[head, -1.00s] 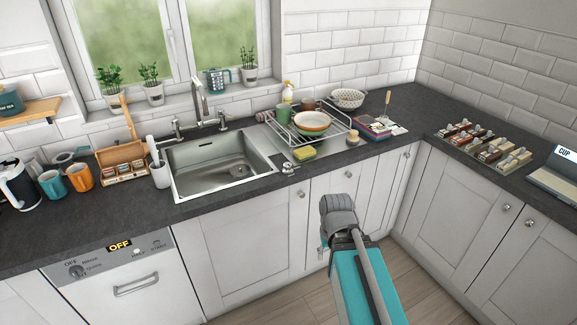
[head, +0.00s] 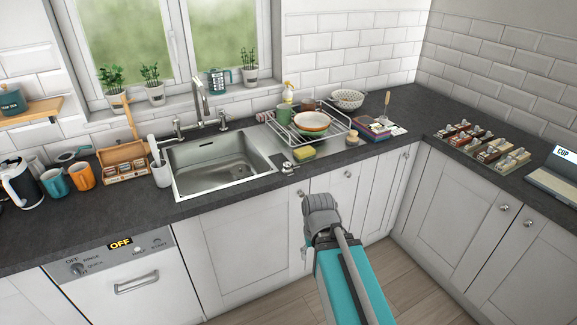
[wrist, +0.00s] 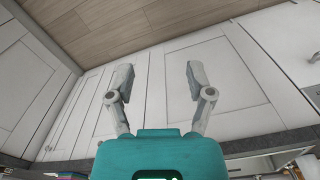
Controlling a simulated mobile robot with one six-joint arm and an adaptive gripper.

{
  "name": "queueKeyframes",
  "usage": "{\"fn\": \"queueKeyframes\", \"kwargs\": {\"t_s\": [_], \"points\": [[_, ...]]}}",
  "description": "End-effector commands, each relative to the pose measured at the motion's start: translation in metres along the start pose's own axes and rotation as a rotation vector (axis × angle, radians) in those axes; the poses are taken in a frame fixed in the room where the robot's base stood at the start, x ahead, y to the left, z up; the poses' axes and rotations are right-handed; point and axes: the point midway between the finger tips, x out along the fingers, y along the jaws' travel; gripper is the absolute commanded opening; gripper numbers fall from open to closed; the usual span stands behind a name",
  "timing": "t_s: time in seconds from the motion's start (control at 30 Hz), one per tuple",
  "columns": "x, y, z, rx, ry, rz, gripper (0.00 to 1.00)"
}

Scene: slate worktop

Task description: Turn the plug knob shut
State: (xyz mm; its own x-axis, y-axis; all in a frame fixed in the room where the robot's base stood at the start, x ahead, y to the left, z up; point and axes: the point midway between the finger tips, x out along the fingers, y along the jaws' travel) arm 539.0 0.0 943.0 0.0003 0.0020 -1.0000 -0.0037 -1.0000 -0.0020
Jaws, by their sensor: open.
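A small metal knob (head: 288,168), which looks like the plug knob, stands on the worktop at the front right corner of the sink (head: 183,190). The sink basin looks empty, with a round drain in its floor. My gripper (wrist: 159,75) is open and empty in the wrist view, with its two fingers apart in front of white cabinet doors. The knob does not show clearly in the wrist view.
A drainer with bowls (head: 313,124) and a yellow-green sponge (head: 304,153) stand behind and right of the knob. The faucet (head: 200,100) rises behind the sink. A dishwasher panel (head: 119,245) reads OFF. The worktop front edge lies close to the knob.

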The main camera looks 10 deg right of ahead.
Motion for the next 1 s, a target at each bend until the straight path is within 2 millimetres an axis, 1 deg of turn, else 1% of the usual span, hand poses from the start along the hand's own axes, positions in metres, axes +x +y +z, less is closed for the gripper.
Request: {"fn": "queueKeyframes", "kwargs": {"t_s": [0.17,0.27,0.37,0.47,0.53,0.73,0.87,1.0], "points": [[0.008,-0.004,-0.012,0.055,0.019,-0.047,0.87],[0.017,-0.014,-0.027,0.123,0.041,-0.110,0.87],[0.026,-0.021,-0.048,0.233,0.067,-0.204,0.87],[0.035,-0.029,-0.075,0.377,0.090,-0.327,0.87],[0.040,-0.033,-0.096,0.492,0.100,-0.426,0.87],[0.044,-0.037,-0.159,0.841,0.084,-0.736,0.87],[0.041,-0.031,-0.200,1.067,0.035,-0.945,0.87],[0.034,-0.015,-0.242,1.302,-0.059,-1.177,0.87]]}}
